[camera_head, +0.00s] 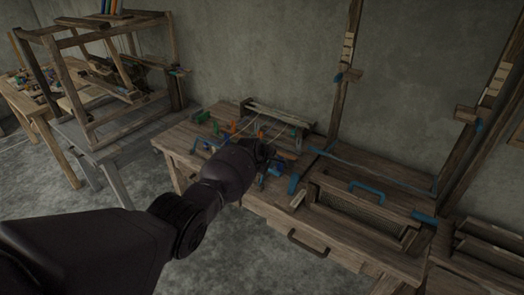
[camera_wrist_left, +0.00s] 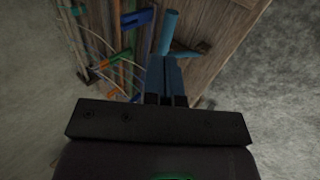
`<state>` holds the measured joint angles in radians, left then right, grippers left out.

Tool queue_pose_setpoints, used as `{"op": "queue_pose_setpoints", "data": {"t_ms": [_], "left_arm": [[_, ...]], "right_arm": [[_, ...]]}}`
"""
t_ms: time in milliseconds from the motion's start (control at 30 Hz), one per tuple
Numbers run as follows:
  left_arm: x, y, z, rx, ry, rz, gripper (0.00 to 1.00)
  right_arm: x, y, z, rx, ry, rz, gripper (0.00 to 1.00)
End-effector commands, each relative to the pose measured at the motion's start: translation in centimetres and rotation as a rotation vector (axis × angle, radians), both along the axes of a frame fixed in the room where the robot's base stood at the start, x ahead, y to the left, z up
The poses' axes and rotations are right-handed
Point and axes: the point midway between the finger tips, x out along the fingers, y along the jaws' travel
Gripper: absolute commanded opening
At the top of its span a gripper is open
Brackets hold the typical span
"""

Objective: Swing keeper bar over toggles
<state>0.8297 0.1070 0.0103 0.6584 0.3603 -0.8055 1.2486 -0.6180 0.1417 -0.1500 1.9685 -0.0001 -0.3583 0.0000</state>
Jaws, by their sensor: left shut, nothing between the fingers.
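My left gripper (camera_head: 266,150) is over the wooden bench, among small coloured parts; my dark wrist covers some of them. In the left wrist view its two blue fingers (camera_wrist_left: 165,62) are closed together with nothing between them. They point at a blue upright peg (camera_wrist_left: 170,28) with a blue arm at its foot, close to the wooden panel's edge. Coloured toggle-like pieces, blue (camera_wrist_left: 138,18) and orange (camera_wrist_left: 112,94), lie along rods to the left. Green (camera_head: 201,117) and orange (camera_head: 234,127) pieces also show in the head view. I cannot tell which part is the keeper bar. My right gripper is out of view.
A framed reed-like panel with a blue handle (camera_head: 367,187) is to the right on the bench. A drawer handle (camera_head: 308,243) is at the front. Tall wooden posts (camera_head: 343,80) rise behind. A wooden frame (camera_head: 92,60) stands at the left. The grey floor at front is clear.

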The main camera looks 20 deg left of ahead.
Motion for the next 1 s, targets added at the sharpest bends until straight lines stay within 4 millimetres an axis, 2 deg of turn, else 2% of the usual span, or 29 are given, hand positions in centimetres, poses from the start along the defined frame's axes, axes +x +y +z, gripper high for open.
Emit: {"op": "queue_pose_setpoints", "data": {"t_ms": [700, 1000], "left_arm": [[-3.3, 1.2, 5.3, -0.002, 0.0, 0.0, 0.0], [-3.8, 1.4, 6.2, 0.0, 0.0, 0.0, 0.0]], "right_arm": [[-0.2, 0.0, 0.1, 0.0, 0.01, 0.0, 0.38], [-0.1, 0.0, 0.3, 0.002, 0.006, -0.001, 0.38]]}}
